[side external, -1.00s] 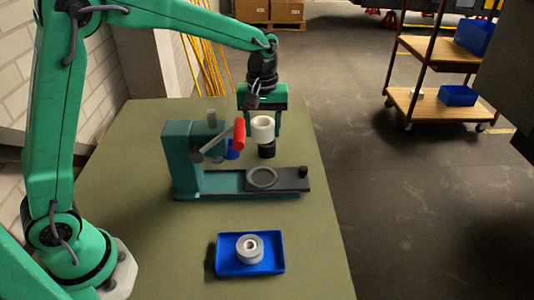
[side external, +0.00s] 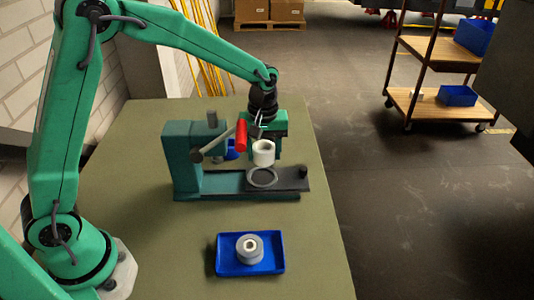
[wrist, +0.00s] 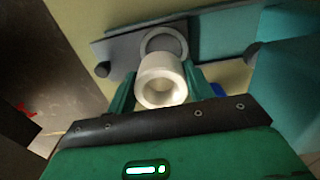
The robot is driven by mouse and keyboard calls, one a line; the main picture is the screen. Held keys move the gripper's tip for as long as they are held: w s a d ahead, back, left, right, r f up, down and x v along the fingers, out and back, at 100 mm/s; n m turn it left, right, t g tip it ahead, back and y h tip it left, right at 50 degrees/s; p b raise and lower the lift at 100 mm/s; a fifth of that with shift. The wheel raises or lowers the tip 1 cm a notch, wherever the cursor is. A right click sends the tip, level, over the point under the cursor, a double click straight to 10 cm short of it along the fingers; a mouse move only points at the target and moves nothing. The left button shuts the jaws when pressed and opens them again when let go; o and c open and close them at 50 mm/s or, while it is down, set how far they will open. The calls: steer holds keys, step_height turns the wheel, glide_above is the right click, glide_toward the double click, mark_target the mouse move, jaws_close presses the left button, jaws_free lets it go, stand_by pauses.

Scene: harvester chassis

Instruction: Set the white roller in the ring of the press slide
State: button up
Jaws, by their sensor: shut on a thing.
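The white roller (side external: 263,153) is a short hollow cylinder, held upright between the fingers of my gripper (side external: 264,147). It also shows in the wrist view (wrist: 160,82), with a green finger on each side. The press slide (side external: 289,182) is a dark flat bar reaching right from the teal press (side external: 182,160). Its grey ring (side external: 262,178) is empty and lies just below the roller in the side view. In the wrist view the ring (wrist: 165,40) shows beyond the roller, which covers its near part. The roller appears above the slide, apart from the ring.
The press has a lever with a red handle (side external: 241,135) close to the left of my gripper. A dark knob (side external: 303,171) stands on the slide's right end.

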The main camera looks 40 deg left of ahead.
mark_target(262, 180)
steer(key=shift+s+a+f, duration=0.25)
steer(key=shift+s+f, duration=0.1)
steer(key=shift+f, duration=0.3)
steer(key=shift+w+d+f, duration=0.1)
steer(key=shift+d+f, duration=0.05)
steer(key=shift+f, duration=1.6)
steer(key=shift+f, duration=0.75)
stand_by(2.1)
steer(key=o, duration=1.1)
steer(key=shift+r, duration=0.1)
